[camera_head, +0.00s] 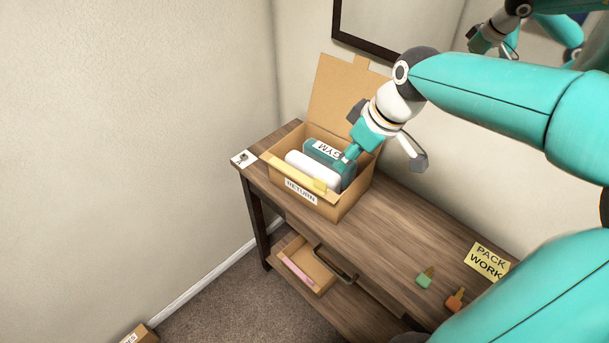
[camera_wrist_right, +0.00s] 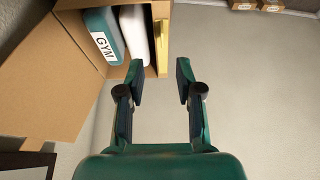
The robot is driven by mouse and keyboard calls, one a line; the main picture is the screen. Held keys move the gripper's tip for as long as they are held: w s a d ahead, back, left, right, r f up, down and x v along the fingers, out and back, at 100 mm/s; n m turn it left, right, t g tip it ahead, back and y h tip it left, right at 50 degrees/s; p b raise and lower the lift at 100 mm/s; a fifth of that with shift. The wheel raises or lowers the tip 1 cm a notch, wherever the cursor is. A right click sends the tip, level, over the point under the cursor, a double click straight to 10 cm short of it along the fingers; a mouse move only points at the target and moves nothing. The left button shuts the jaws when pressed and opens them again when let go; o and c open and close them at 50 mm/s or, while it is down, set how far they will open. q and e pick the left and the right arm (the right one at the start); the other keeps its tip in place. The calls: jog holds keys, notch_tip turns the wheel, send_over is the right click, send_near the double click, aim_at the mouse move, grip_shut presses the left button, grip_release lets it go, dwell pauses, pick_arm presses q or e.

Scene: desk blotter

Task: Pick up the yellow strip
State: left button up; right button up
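The yellow strip (camera_head: 303,182) lies along the front side of the open cardboard box (camera_head: 337,205), above its RETURN label. In the right wrist view, the strip (camera_wrist_right: 163,45) stands along the box's edge, beside a white roll. My right gripper (camera_head: 352,151) is over the back right part of the box, near the teal GYM item. In its wrist view, my right gripper (camera_wrist_right: 158,80) has its fingers spread with nothing between them. The strip is ahead of the fingers and apart from them. My left gripper does not show.
The box holds a white roll (camera_head: 312,170) and a teal GYM item (camera_head: 330,153). Its raised lid (camera_head: 336,90) stands behind. A yellow PACK WORK note (camera_head: 487,262) and green and orange tags lie on the right.

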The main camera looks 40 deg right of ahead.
aim_at(323, 181)
jog(key=x, duration=0.7)
jog(key=shift+w+f, duration=0.1)
jog(key=shift+f, duration=0.3)
jog(key=shift+w+a+p+x, duration=0.1)
jog(key=shift+p+x, duration=0.3)
jog(key=shift+x, duration=0.9)
jog(key=shift+w+a+p+x, duration=0.15)
jog(key=shift+p+x, duration=0.2)
jog(key=shift+x, duration=0.9)
jog(key=shift+r, duration=0.15)
grip_shut()
